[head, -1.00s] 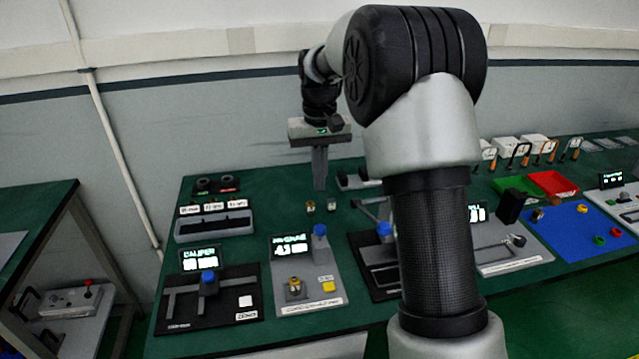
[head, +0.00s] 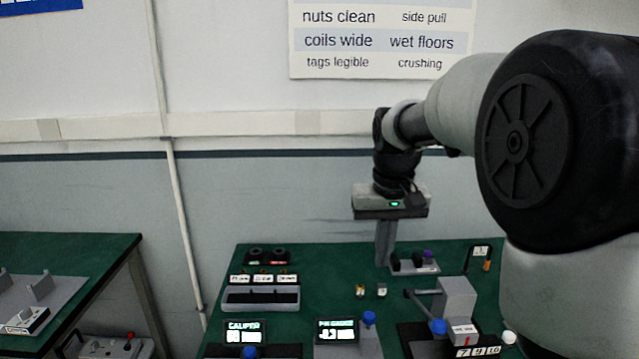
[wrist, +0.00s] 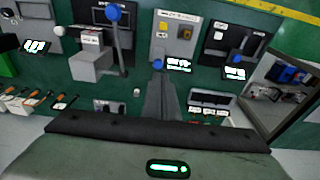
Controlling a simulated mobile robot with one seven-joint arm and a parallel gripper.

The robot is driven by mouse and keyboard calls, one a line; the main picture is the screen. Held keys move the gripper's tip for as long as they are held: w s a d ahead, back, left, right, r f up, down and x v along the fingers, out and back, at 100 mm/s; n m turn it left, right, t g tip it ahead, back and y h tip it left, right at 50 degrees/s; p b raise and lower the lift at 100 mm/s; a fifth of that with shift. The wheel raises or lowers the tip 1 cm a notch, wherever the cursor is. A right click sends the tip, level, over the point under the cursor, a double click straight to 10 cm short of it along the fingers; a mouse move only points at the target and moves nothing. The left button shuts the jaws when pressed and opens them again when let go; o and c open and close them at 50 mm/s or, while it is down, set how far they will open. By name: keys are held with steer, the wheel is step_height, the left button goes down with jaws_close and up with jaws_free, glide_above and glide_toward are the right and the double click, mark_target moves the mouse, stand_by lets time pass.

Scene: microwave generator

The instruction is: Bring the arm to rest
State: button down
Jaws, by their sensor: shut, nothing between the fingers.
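My gripper (head: 385,243) hangs from my arm above the back of the green table (head: 318,262) in the head view. Its fingers point down and are together, with nothing held. In the wrist view the shut fingers (wrist: 160,100) reach out over the table, apart from the devices on it. My arm is bent, with its large black elbow joint filling the right of the head view and hiding the table's right part.
A grey slotted rack (head: 260,298), a caliper device (head: 245,332) and a device with a blue knob (head: 369,318) stand below the gripper. A grey block (head: 457,298) stands to its right. Another table (head: 70,262) is at the left, with floor between.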

steer(key=s+r+t, duration=0.1)
steer(key=s+t, duration=0.1)
steer(key=s, duration=1)
steer(key=s+r+t+p, duration=0.1)
steer(key=s+r+t, duration=0.1)
steer(key=s, duration=0.9)
steer(key=shift+s+r+p, duration=0.3)
steer(key=shift+s, duration=0.05)
